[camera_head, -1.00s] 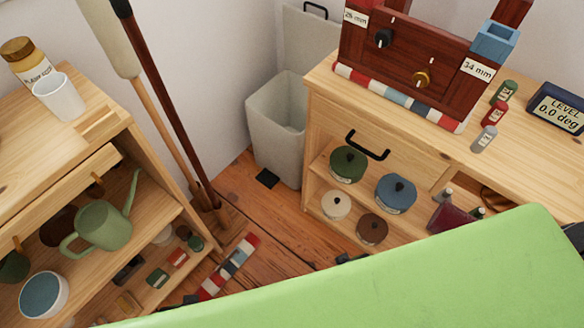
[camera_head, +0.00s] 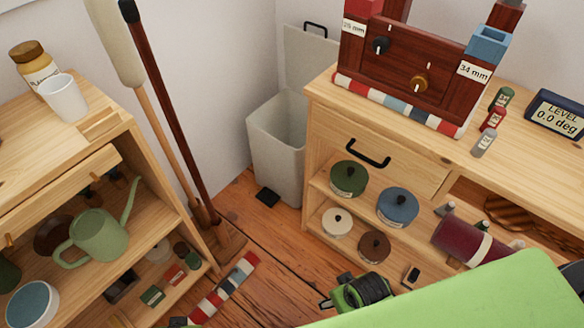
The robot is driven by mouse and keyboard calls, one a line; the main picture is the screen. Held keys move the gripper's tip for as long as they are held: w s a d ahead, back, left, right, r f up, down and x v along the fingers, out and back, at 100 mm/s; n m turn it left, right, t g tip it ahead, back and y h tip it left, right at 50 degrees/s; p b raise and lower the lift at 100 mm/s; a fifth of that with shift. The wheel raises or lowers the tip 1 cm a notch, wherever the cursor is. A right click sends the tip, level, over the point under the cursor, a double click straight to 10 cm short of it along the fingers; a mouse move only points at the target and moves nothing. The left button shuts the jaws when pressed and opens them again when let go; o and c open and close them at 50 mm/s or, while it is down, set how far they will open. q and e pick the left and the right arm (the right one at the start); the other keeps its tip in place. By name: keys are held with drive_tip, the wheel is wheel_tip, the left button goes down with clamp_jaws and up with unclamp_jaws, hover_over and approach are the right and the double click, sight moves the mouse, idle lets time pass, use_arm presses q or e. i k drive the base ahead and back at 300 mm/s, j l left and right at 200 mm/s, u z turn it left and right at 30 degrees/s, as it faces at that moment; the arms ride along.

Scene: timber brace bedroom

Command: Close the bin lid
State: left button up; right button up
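The bin (camera_head: 277,150) is a light grey, tall container in the corner, left of the right-hand wooden cabinet. Its lid (camera_head: 311,65) stands open, upright at the back by the wall, with a black handle (camera_head: 315,29) at its top edge. The cabinet and the things on it cover part of the bin's right side. A black pedal (camera_head: 267,197) sticks out at the foot of the bin. Neither of my grippers shows in the view.
The wooden cabinet (camera_head: 312,120) stands right of the bin. A broom (camera_head: 170,130) leans at the left. A bright green surface (camera_head: 470,295) fills the lower right. A green and black object (camera_head: 362,292) lies beside it. Wooden floor (camera_head: 262,225) is clear before the bin.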

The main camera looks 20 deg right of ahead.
sight(308, 54)
drive_tip(key=i+z, duration=0.15)
drive_tip(key=z, duration=0.25)
drive_tip(key=i+z, duration=0.1)
drive_tip(key=z, duration=0.25)
drive_tip(key=i+z, duration=0.15)
drive_tip(key=z, duration=0.25)
drive_tip(key=i+z, duration=0.1)
drive_tip(key=z, duration=0.25)
